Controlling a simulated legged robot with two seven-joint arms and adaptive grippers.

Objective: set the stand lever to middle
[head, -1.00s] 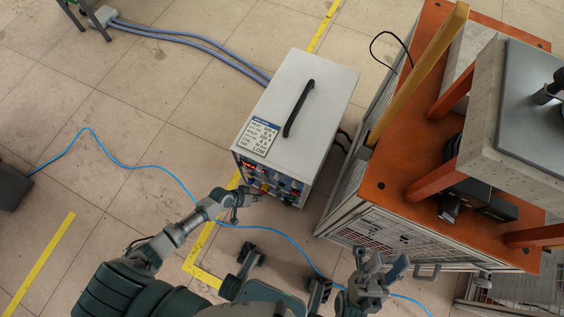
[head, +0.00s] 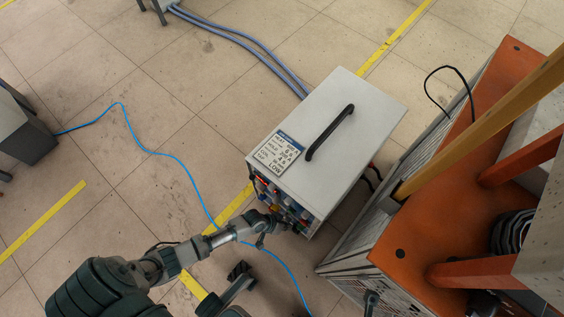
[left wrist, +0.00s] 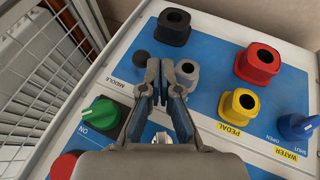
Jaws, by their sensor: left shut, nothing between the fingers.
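The stand lever looks to be the black ball knob (left wrist: 141,60) in the left wrist view, beside the printed word MIDDLE on the blue panel; its shaft is not visible. My left gripper (left wrist: 160,68) is shut and empty, with its fingertips just right of and below the knob, between it and a grey socket (left wrist: 187,72). I cannot tell whether it touches the knob. In the head view my left gripper (head: 277,226) is at the front of the grey heater box (head: 340,125).
Near the fingers are black (left wrist: 174,22), red (left wrist: 258,63) and yellow (left wrist: 239,104) sockets, a green knob (left wrist: 101,113) and a blue knob (left wrist: 297,126). An orange-topped cart (head: 440,225) stands right of the box. A blue cable (head: 160,154) crosses the floor.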

